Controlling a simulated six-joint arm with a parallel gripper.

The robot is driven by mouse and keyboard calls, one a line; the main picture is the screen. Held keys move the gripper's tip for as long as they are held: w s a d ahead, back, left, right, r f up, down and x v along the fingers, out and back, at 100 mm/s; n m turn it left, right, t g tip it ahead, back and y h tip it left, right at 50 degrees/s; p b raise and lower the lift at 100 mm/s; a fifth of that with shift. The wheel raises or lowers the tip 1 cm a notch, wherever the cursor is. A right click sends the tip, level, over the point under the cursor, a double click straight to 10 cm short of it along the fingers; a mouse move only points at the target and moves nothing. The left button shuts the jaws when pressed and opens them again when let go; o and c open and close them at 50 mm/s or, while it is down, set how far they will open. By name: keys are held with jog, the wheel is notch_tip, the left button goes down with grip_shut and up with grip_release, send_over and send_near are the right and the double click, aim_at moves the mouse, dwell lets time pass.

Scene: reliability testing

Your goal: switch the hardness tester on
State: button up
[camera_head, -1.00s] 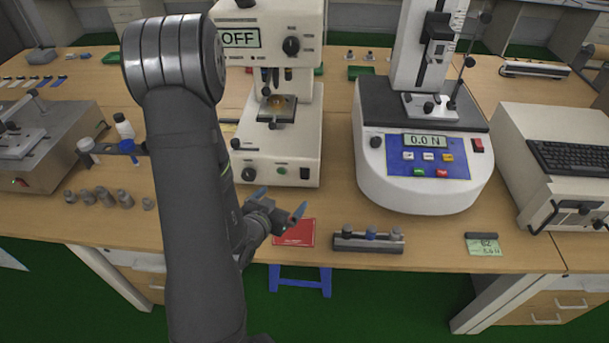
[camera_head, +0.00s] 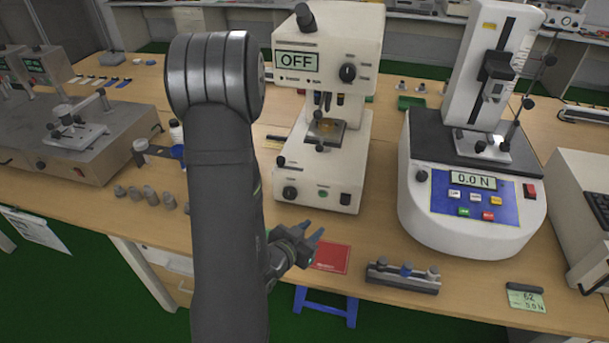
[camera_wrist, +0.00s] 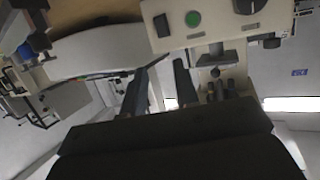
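The hardness tester is the cream machine (camera_head: 335,30) in the middle of the head view. Its display (camera_head: 297,61) reads OFF. Its base front carries a black knob (camera_head: 290,192), a green button (camera_head: 322,194) and a black switch (camera_head: 345,198). My gripper (camera_head: 313,230) is in front of the base, low over the table's front part, and apart from the machine. In the wrist view, the gripper (camera_wrist: 160,80) has two fingers apart with nothing between them. The tester's green button (camera_wrist: 193,18) and black switch (camera_wrist: 162,25) show upside down beyond the fingertips.
A red booklet (camera_head: 330,257) lies beside my gripper. A block with several small pieces (camera_head: 402,278) is to its right. A force tester (camera_head: 472,225) reading 0.0 N stands right of the hardness tester. Several grey weights (camera_head: 152,196) stand left of my arm.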

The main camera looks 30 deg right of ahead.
jog(key=shift+w+d+f+m, duration=0.1)
jog(key=shift+w+f+m, duration=0.05)
jog(key=shift+m, duration=0.25)
jog(key=c, duration=0.3)
jog(key=shift+w+d+f+m+h, duration=0.2)
jog(key=shift+w+m+h, duration=0.1)
jog(key=shift+m, duration=0.3)
grip_shut()
jog(key=w+f+m+g+h, duration=0.1)
jog(key=m+g, duration=0.1)
jog(key=m, duration=0.4)
jog(key=w+f+m+g+h, duration=0.1)
jog(key=f+m+g, duration=0.1)
jog(key=m, duration=0.5)
jog(key=w+f+m+g+h, duration=0.1)
jog(key=f+m, duration=0.1)
jog(key=m, duration=0.4)
jog(key=shift+w+d+f+m+g, duration=0.15)
jog(key=shift+d+m+g, duration=0.15)
jog(key=shift+g, duration=0.1)
